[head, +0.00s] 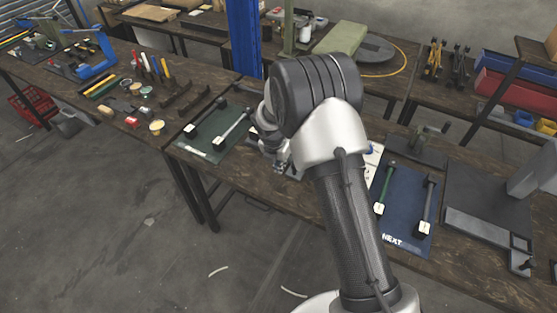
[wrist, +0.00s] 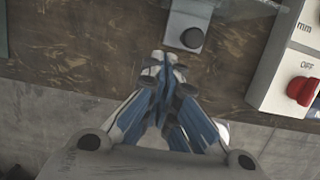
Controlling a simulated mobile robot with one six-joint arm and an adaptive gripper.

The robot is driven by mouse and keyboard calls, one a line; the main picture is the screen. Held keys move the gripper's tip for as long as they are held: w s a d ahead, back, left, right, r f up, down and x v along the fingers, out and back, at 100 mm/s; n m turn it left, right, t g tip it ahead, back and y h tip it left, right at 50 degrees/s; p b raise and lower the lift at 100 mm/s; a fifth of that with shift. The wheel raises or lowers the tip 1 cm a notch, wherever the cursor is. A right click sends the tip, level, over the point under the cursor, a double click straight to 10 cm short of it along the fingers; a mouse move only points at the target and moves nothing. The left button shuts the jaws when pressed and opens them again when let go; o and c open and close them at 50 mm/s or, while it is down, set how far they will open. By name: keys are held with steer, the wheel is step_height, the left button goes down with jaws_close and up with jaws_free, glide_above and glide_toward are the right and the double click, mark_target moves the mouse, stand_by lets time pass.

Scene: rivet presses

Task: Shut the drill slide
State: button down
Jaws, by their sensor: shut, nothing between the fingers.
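My gripper (wrist: 164,62) is shut and empty, its fingertips together over the front part of the wooden bench. In the head view my gripper (head: 281,167) is low at the bench's front edge, partly covered by my own wrist. Just beyond the fingertips in the wrist view is a grey plate with a round black knob (wrist: 191,39), possibly the drill slide's handle. Whether the fingers touch it I cannot tell. The plate runs out of the top of the picture. My arm hides this spot in the head view, so how far the slide stands open cannot be seen.
A white control box (wrist: 280,92) with a red knob (wrist: 302,91) marked OFF stands close on the right. A green mat (head: 207,142) with two tools lies left of my gripper, a blue mat (head: 405,228) with two tools lies right.

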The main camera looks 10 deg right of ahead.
steer(key=b+x, duration=0.1)
steer(key=x, duration=0.3)
steer(key=shift+s, duration=0.1)
steer(key=shift+w+d+r, duration=0.1)
steer(key=shift+w+d, duration=0.3)
steer(key=shift+w, duration=0.2)
steer(key=shift+w+d+r, duration=0.15)
steer(key=shift+w+d, duration=0.25)
steer(key=shift+w, duration=0.15)
steer(key=shift+w+d+r, duration=0.1)
steer(key=shift+w+d, duration=0.25)
steer(key=shift+w, duration=0.15)
